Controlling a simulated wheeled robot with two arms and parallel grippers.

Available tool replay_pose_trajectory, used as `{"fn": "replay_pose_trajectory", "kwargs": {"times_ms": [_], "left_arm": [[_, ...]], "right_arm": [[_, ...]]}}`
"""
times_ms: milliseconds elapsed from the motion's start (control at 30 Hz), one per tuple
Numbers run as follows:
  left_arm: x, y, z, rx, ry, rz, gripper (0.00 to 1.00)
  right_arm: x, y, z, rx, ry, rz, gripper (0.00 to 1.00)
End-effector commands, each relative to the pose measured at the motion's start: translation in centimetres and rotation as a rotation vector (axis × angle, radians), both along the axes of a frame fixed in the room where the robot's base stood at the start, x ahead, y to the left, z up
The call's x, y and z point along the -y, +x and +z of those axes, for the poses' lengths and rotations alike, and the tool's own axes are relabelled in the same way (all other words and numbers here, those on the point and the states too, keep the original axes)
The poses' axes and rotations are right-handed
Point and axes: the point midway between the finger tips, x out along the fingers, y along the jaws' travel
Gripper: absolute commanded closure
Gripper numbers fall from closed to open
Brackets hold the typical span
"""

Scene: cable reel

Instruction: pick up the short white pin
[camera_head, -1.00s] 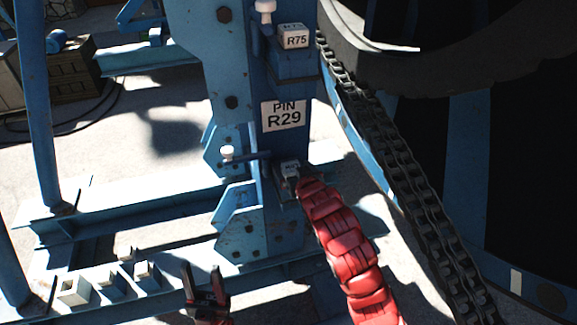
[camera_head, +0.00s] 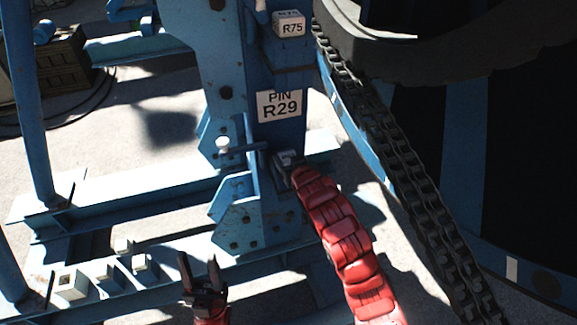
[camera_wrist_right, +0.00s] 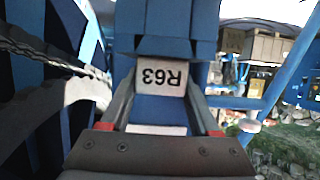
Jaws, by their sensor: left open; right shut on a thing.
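Another white pin top (camera_head: 260,5) is cut off at the upper edge. My right gripper (camera_head: 293,170) is at the post, shut on the block labelled R63 (camera_wrist_right: 160,76), with one finger on each side of it. My left gripper (camera_head: 199,258) is open and empty, low in the head view, below and left of the pin and apart from it.
The blue post carries a PIN R29 sign (camera_head: 280,106) and an R75 block (camera_head: 290,24). A chain (camera_head: 400,170) and large reel (camera_head: 465,150) stand at the right. Blue beams with small white-topped blocks (camera_head: 72,284) lie lower left. Pale ground is open at left.

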Motion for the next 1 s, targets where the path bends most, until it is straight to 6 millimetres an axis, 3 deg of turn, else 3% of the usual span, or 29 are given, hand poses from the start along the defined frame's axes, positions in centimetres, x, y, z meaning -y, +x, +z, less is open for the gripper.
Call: {"fn": "replay_pose_trajectory", "kwargs": {"times_ms": [367,1000], "left_arm": [[0.0,0.0,-0.5,0.0,0.0,0.0,0.5],[0.0,0.0,-3.8,0.0,0.0,0.0,0.5]], "right_arm": [[0.0,0.1,0.8,0.002,0.003,-0.001,1.0],[0.0,0.0,9.0,0.005,0.001,0.0,1.0]]}}
